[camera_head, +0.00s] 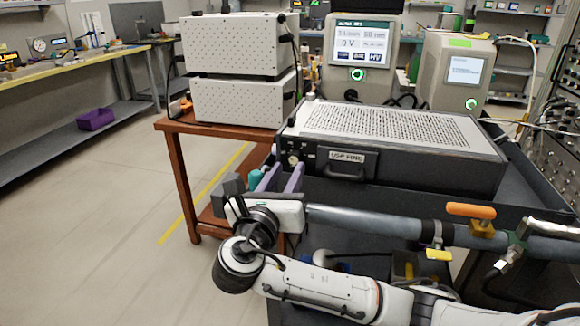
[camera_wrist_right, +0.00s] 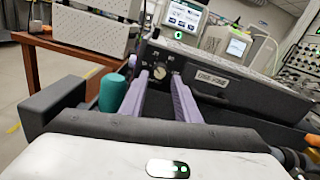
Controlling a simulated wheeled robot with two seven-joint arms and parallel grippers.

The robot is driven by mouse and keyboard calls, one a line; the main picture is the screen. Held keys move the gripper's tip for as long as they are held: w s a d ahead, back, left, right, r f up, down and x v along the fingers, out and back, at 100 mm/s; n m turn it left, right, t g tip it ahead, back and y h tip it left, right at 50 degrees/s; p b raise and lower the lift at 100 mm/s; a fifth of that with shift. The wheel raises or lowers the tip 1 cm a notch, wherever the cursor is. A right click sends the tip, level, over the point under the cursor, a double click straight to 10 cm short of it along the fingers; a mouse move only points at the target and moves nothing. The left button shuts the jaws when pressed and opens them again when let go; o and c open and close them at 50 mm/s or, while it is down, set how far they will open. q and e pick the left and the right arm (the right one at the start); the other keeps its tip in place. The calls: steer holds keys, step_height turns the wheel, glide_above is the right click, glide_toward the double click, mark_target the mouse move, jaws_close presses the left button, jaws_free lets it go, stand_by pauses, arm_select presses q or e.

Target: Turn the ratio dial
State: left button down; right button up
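The particle classifier is the black box with a perforated light top (camera_head: 390,125), its label reading roughly "USE FOR". The dial, a small pale round knob (camera_head: 292,160), sits at the left end of its dark front panel. It also shows in the right wrist view (camera_wrist_right: 159,72). My right gripper (camera_head: 284,171) is in front of that panel end, with two purple fingers pointing toward it. In the right wrist view the fingers (camera_wrist_right: 160,77) stand apart, with the dial seen between their tips and nothing held. Whether the tips touch the panel, I cannot tell. My left gripper is not in view.
A teal cylinder (camera_head: 254,180) is just left of the right fingers. A blue-grey pipe (camera_head: 380,224) with an orange handle (camera_head: 471,210) runs in front of the classifier. White boxes (camera_head: 238,72) are stacked on the brown table (camera_head: 181,180).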

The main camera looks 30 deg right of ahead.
mark_target(294, 160)
steer(key=x, duration=0.2)
steer(key=shift+w+d, duration=0.2)
steer(key=shift+d, duration=0.1)
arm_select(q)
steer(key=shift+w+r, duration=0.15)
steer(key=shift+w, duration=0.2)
arm_select(e)
steer(key=shift+w+d, duration=0.45)
jaws_close()
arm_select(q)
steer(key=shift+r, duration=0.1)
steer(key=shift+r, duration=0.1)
